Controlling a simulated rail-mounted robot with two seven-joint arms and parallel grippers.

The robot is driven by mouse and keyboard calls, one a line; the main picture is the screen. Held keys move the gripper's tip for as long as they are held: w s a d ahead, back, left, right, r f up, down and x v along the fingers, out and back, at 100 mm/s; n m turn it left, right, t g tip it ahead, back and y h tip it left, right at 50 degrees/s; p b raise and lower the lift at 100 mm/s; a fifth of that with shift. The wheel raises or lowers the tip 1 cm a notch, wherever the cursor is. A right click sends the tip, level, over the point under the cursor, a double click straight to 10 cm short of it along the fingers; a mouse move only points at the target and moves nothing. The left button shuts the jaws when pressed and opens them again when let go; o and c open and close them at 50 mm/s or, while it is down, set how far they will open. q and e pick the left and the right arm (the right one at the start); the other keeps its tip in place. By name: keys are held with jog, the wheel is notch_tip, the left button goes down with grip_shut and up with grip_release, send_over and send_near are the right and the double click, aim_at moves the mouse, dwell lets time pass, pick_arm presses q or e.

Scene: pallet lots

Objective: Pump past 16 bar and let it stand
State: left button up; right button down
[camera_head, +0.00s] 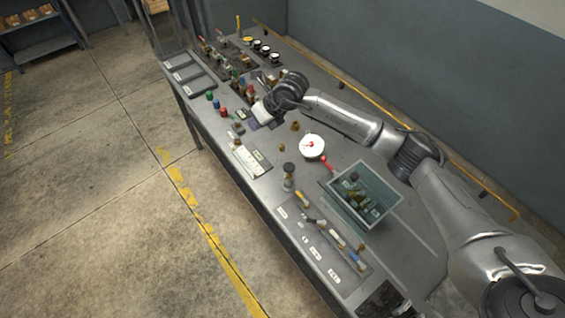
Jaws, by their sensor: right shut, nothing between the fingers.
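A round white gauge (312,147) with a small red mark on its face stands on the workbench; its reading is too small to tell. A red handle (327,163) lies just below right of the gauge. A clear-walled tank (385,208) with dark and brass parts inside stands beside it. My right gripper (256,117) is over the bench, up and left of the gauge and apart from it. Its fingers are small and partly hidden by my wrist; they are shut on nothing. My left gripper is not in view.
The bench (272,180) carries a labelled tool tray (312,241) at the front, a white card (250,160), red, blue and green pieces at the left, and racks of fittings at the far end. A wall runs behind.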

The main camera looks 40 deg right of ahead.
jog(key=s+d+f+m+g+h, duration=0.1)
jog(key=s+d+f+g+h, duration=0.2)
jog(key=s+d+g+h, duration=0.1)
jog(key=s+d+g, duration=0.1)
jog(key=s+d, duration=0.1)
jog(key=s, duration=0.1)
jog(key=shift+s+d+m+g+h, duration=0.15)
jog(key=shift+s+m+g+h, duration=0.05)
jog(key=shift+m+g+h, duration=0.2)
jog(key=shift+f, duration=0.15)
jog(key=p, duration=0.2)
send_near(289, 167)
notch_tip(289, 167, down, 6)
jog(key=shift+r, duration=0.1)
jog(key=shift+w+d+f, duration=0.1)
jog(key=shift+f, duration=0.75)
